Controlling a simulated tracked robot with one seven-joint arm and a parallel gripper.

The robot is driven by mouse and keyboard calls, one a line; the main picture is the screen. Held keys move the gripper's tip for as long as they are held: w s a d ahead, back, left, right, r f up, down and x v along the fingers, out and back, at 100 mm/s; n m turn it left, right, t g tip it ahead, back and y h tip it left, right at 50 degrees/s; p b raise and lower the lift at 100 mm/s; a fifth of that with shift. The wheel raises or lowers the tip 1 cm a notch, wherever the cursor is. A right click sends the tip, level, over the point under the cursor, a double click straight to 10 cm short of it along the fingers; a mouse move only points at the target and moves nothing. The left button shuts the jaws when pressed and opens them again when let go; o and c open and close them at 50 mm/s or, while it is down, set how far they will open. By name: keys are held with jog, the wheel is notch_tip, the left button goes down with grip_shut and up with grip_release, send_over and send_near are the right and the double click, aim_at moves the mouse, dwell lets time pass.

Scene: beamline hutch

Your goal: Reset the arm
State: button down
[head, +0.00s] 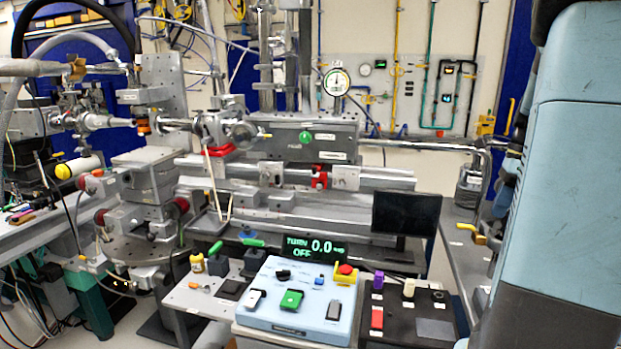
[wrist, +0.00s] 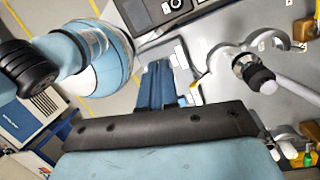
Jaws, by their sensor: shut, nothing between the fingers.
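A large pale blue link of my arm (head: 573,150) fills the right side of the head view, close to the camera. Its lower part is dark. In the wrist view, pale blue and black parts of my own body (wrist: 150,130) fill the bottom, and a rounded blue part with a black ribbed end (wrist: 30,80) is at the left. I cannot make out my gripper's fingers in either view, and no held object shows.
A dark monitor (head: 406,214) stands behind. The beamline bench (head: 340,180) spans the middle. The wrist view shows a grey ring-shaped fitting (wrist: 245,60).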

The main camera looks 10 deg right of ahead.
jog(key=s+a+r+n+t+h, duration=0.1)
jog(key=s+a+n, duration=0.3)
jog(key=a+n, duration=0.4)
jog(key=s+a+r+n+t, duration=0.1)
jog(key=s+a+n+t, duration=0.2)
jog(key=a+n, duration=0.6)
jog(key=s+a+r+n+t+h, duration=0.1)
jog(key=s+a+n, duration=0.4)
jog(key=a+n, duration=0.3)
jog(key=shift+a+n+t+h, duration=0.3)
jog(key=shift+a+t, duration=0.1)
jog(key=shift+a, duration=0.8)
